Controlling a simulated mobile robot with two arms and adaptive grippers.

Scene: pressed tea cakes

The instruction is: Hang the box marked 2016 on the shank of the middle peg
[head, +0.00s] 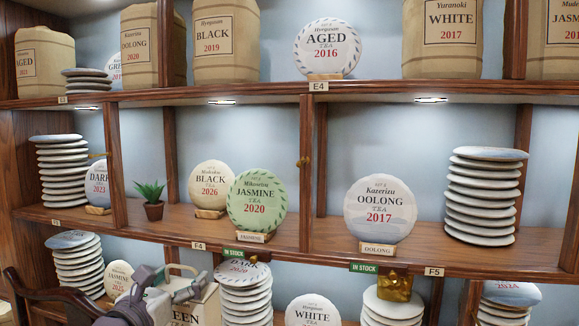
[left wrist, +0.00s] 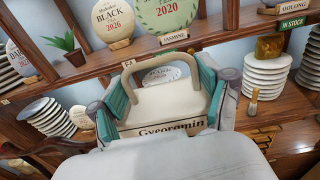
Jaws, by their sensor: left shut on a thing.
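My left gripper (head: 172,284) is at the lower left of the head view, in front of the lower shelf. It is shut on a pale box with a tan arched handle (left wrist: 160,68). In the left wrist view the gripper's teal pads (left wrist: 163,92) press on both sides of this box (left wrist: 160,122), whose label reads "Gyeoramin". In the head view the box (head: 203,308) shows only the letters "EEN", and its year is hidden. A round cake marked AGED TEA 2016 (head: 327,48) stands on the top shelf. My right gripper is not in view.
The middle shelf (head: 270,246) bears a potted plant (head: 152,200), standing round cakes and a stack of cakes (head: 485,195) at right. A gold object (head: 394,287) sits on a lower stack. A dark curved piece (head: 50,297) is at lower left. Upright posts divide the shelves.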

